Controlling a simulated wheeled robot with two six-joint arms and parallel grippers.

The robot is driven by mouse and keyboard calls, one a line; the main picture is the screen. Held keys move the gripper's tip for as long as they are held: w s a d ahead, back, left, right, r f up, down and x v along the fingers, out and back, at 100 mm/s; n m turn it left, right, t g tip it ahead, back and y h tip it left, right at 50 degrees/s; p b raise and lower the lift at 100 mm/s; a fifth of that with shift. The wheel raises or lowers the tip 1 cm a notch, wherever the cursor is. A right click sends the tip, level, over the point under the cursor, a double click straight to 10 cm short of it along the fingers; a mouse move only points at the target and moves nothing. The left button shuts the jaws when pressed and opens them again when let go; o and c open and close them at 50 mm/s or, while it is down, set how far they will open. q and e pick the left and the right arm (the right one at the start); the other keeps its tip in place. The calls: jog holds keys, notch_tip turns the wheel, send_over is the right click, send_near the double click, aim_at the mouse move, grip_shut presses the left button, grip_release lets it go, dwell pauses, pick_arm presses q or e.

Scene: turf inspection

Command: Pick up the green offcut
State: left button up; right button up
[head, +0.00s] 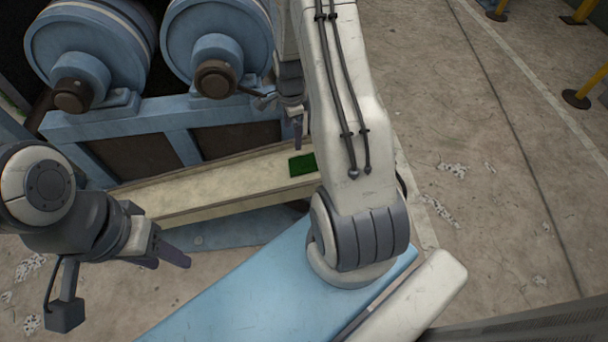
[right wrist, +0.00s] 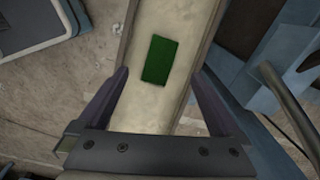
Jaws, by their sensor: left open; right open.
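The green offcut (head: 302,165) is a small dark green rectangle lying flat on a long beige tray (head: 190,196) below the blue rollers. It also shows in the right wrist view (right wrist: 160,60), between and just beyond the two fingertips. My right gripper (right wrist: 160,72) is open and empty above the tray, with one finger on each side of the offcut. In the head view, my right gripper (head: 297,130) is partly hidden by my right arm, just above the offcut. My left gripper (head: 182,254) is open and empty, in front of the tray at the left.
A blue machine with two large rollers (head: 88,50) stands behind the tray. The tray has raised edges. Yellow posts with dark bases (head: 577,98) stand at the far right. The concrete floor on the right is mostly clear, with pale scraps (head: 452,169).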

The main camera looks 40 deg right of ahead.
jog(key=s+d+f+m+b, duration=0.1)
jog(key=d+f+m, duration=0.1)
jog(key=d+f, duration=0.25)
jog(key=b, duration=0.1)
send_over(305, 161)
jog(key=shift+m, duration=0.3)
notch_tip(305, 161, down, 6)
jog(key=shift+s+r, duration=0.15)
jog(key=shift+r, duration=0.05)
jog(key=shift+f+b, duration=1.35)
jog(key=shift+f, duration=1.45)
jog(key=c, duration=1.1)
pick_arm(q)
notch_tip(305, 161, down, 6)
jog(key=shift+r, duration=0.1)
pick_arm(e)
jog(key=shift+o, duration=0.2)
jog(key=shift+r, duration=0.1)
jog(key=shift+r, duration=0.1)
